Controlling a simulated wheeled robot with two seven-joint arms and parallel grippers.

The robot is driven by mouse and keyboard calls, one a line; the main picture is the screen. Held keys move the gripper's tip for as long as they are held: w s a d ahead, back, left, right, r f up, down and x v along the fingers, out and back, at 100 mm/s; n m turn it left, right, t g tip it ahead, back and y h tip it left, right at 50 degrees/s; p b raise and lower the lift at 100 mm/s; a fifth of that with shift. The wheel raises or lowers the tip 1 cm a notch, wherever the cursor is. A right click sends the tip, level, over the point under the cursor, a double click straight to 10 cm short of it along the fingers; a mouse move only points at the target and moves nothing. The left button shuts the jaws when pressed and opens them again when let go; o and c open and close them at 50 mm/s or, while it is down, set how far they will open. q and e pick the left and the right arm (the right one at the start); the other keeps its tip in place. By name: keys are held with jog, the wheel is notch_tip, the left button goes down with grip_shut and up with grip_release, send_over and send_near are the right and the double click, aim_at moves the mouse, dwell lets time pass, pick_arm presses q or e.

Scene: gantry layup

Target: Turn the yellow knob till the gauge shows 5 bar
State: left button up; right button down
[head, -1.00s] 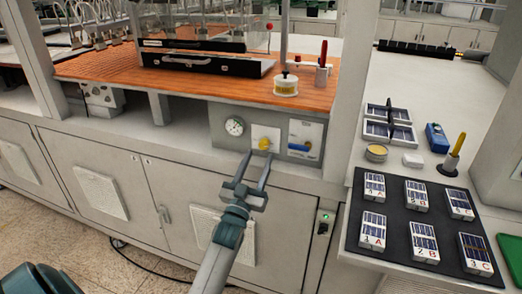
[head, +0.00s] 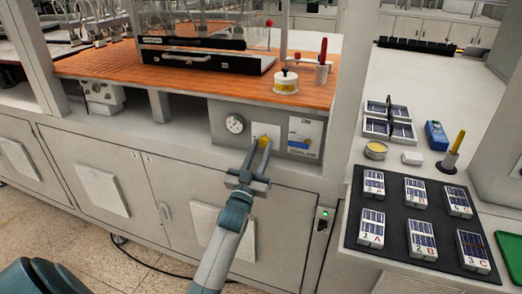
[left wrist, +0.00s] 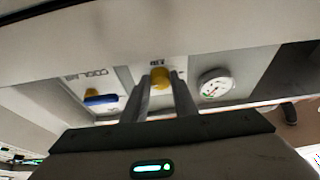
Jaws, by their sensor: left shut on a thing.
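The yellow knob (head: 263,142) sits on the grey panel under the orange bench top, mostly covered by my gripper in the head view. My left gripper (head: 257,154) is shut on it, with one finger on each side. The knob also shows between the fingertips in the left wrist view (left wrist: 160,78). The round white gauge (head: 235,124) is left of the knob in the head view. In the left wrist view the gauge (left wrist: 215,86) is to the right of the fingers; its reading is too small to tell. My right gripper is not in view.
A panel with a blue handle (head: 302,143) is right of the knob. A black mat (head: 393,210) with several labelled solar-cell blocks lies on the bench at right. The space before the cabinet doors is clear.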

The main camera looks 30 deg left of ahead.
pick_arm(q)
jog(key=shift+r+m, duration=0.1)
jog(key=shift+m, duration=0.6)
jog(key=shift+a+h, duration=0.1)
jog(key=shift+h, duration=0.3)
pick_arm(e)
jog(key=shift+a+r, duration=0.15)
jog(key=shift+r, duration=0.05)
pick_arm(q)
jog(key=o, duration=1)
jog(key=shift+o, duration=0.2)
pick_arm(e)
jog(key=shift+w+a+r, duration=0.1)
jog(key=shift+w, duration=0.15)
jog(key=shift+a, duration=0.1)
pick_arm(q)
jog(key=shift+v, duration=0.9)
jog(key=b+v, duration=0.3)
jog(key=v, duration=1.2)
jog(key=shift+s+f, duration=0.25)
jog(key=shift+f, duration=0.15)
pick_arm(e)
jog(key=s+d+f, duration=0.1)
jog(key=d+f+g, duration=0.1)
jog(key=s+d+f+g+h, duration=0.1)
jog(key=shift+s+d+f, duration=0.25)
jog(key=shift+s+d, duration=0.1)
